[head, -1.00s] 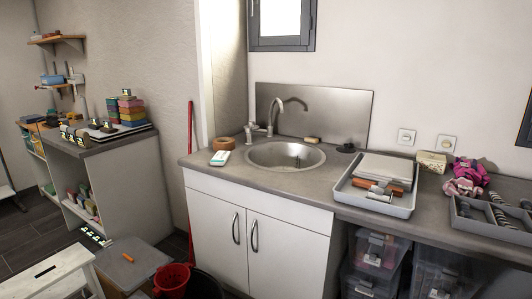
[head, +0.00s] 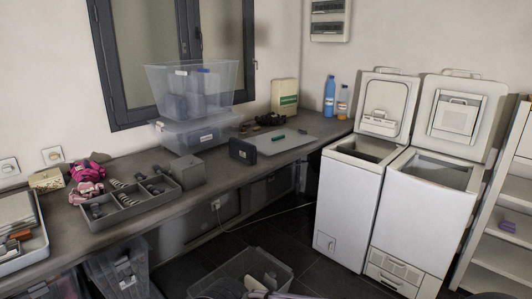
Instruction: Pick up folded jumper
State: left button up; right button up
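I cannot make out a folded jumper in the head view. Two toploader washing machines stand side by side at the right with their lids up, the left toploader (head: 345,210) and the right toploader (head: 425,215). Their drum openings show only as dark recesses, and what is inside is hidden. A clear plastic crate (head: 272,262) stands on the floor at the bottom middle, cut off by the frame edge. Dark and pale shapes at its front edge are too cropped to name. Neither of my grippers is in view.
A long grey counter (head: 225,172) carries a divided tray (head: 125,205), pink bundled items (head: 86,172), stacked clear boxes (head: 190,100), a blue bottle (head: 329,97) and a cardboard box (head: 285,97). White shelves (head: 500,225) stand at the far right. Dark floor (head: 305,250) lies open before the machines.

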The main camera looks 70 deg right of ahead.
aim_at(244, 152)
jog(key=z, duration=2.15)
jog(key=i+l+u, duration=0.1)
jog(key=l, duration=0.5)
jog(key=i+l+u, duration=0.15)
jog(key=l, duration=0.4)
jog(key=i+l+u, duration=0.2)
jog(key=l, duration=0.15)
jog(key=i+l+u, duration=0.45)
jog(key=l, duration=0.25)
jog(key=l+u, duration=0.2)
jog(key=l, duration=0.2)
jog(key=i+l+u, duration=0.25)
jog(key=l, duration=0.2)
jog(key=l+u, duration=0.2)
jog(key=l, duration=0.25)
jog(key=i+l+u, duration=0.15)
jog(key=l, duration=0.2)
jog(key=i+l+u, duration=0.3)
jog(key=l, duration=0.45)
jog(key=i+l+u, duration=0.15)
jog(key=l, duration=0.25)
jog(key=i, duration=0.1)
